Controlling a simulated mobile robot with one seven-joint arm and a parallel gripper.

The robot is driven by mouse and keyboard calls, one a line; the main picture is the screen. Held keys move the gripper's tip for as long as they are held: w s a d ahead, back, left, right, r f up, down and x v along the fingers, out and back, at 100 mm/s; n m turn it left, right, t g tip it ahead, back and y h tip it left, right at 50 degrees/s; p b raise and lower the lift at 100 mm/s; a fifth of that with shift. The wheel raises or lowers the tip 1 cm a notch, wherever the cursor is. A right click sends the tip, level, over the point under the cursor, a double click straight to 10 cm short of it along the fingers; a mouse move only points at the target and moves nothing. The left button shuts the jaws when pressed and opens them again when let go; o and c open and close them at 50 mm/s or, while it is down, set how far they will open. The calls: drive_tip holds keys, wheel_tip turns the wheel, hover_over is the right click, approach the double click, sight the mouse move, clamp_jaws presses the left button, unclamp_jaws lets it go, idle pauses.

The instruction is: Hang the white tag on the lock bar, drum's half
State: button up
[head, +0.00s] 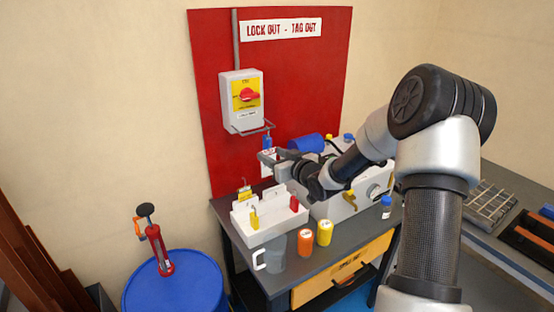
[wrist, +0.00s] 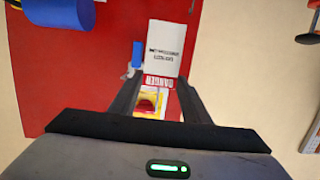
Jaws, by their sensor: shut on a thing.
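A grey switch box (head: 231,103) with a red handle on a yellow plate hangs on the red board. The lock bar (head: 256,130) sticks out below it, with a blue padlock (head: 267,141) near its right end. My gripper (head: 266,155) is shut on the white tag (head: 266,168), below and in front of the bar. In the wrist view the tag (wrist: 165,45) shows its printed face and a red DANGER strip between the fingers (wrist: 160,84). The blue padlock (wrist: 137,54) is beside it. The tag's hole is not clear to see, nor is any contact with the bar.
A white tray (head: 268,218) with padlocks stands on the bench below my gripper. A grey mug (head: 272,257), orange and yellow cans (head: 305,242) stand in front. A grey machine (head: 340,205) is on the right, and a blue drum (head: 175,290) stands on the floor at left.

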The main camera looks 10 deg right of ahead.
drive_tip(key=x, duration=1)
drive_tip(key=shift+w+r, duration=0.35)
drive_tip(key=shift+a, duration=0.15)
idle(0.4)
drive_tip(key=o, duration=1.1)
drive_tip(key=shift+s, duration=0.1)
